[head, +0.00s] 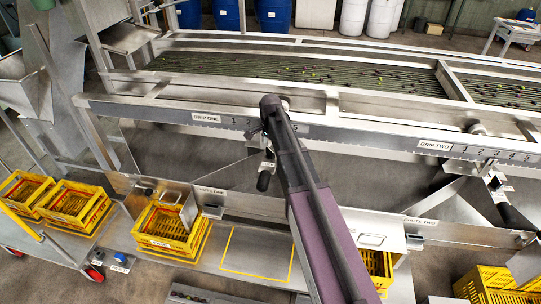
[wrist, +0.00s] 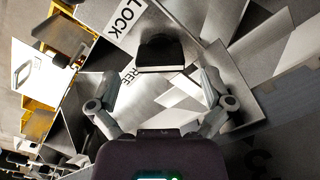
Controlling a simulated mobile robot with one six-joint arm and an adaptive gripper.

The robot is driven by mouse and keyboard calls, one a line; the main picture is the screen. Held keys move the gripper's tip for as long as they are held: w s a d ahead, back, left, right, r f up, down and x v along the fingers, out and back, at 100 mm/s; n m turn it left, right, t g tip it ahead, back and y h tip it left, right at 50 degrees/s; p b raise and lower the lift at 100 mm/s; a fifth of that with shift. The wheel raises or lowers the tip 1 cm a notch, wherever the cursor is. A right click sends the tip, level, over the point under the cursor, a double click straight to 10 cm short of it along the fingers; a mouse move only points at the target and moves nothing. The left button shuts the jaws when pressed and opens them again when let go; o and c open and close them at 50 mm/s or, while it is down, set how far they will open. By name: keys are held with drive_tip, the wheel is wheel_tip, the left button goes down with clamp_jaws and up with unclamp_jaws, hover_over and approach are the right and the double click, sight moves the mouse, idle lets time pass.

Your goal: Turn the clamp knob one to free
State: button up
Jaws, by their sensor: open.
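In the wrist view a black clamp knob (wrist: 161,53) stands ahead of my gripper, on a bright metal plate. A LOCK label (wrist: 128,14) is at its upper left and a FREE label (wrist: 128,75) at its lower left. My gripper (wrist: 160,80) is open, with one finger on each side of the picture. The knob lies roughly centred just beyond the fingertips, and I see no contact. In the head view my arm reaches the rail by the GRIP ONE label (head: 192,117) and hides the fingers. A black grip (head: 264,181) shows below the rail there; I cannot tell whether it is the same knob.
The metal rail (head: 140,109) runs across the head view, with the GRIP TWO label (head: 434,146) at right. Yellow crates (head: 161,228) stand below at left. A yellow-outlined crate place (head: 255,253) on the shelf is empty. Chute plates flank the area under the rail.

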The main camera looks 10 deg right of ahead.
drive_tip(key=shift+f+b, duration=0.75)
drive_tip(key=shift+f, duration=0.3)
drive_tip(key=c, duration=1.1)
